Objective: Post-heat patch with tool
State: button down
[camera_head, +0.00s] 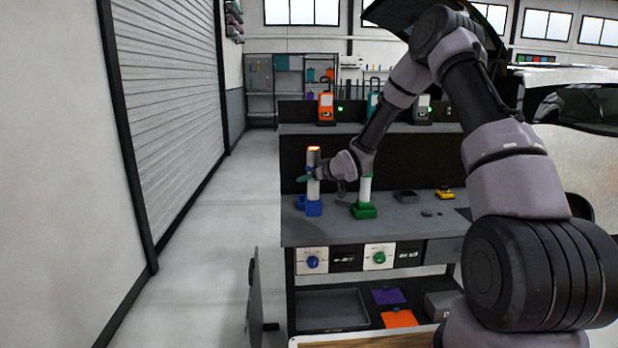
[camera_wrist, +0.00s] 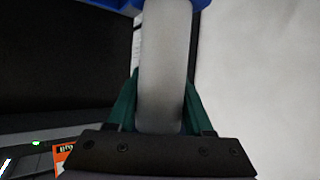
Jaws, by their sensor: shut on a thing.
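A heat tool (camera_head: 313,170) with a light grey cylinder body and a glowing orange top stands upright at the left of the workbench. Its lower end is at a blue holder (camera_head: 313,208); I cannot tell whether it is seated in it. My gripper (camera_head: 312,176) is shut around the tool's body. In the wrist view, the green fingers of my gripper (camera_wrist: 160,105) press on both sides of the light grey body (camera_wrist: 165,60), with blue at the top edge. A second light cylinder (camera_head: 365,189) stands in a green holder (camera_head: 364,211) to the right. No patch can be made out.
The grey workbench (camera_head: 330,233) also bears a dark grey tray (camera_head: 405,196) and a yellow tool (camera_head: 445,194). Orange (camera_head: 326,108) and teal devices stand on the shelf behind. A light-coloured car (camera_head: 560,85) is at the right. The floor left of the bench is clear.

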jog(key=s, duration=1.2)
jog(key=shift+s+d, duration=0.1)
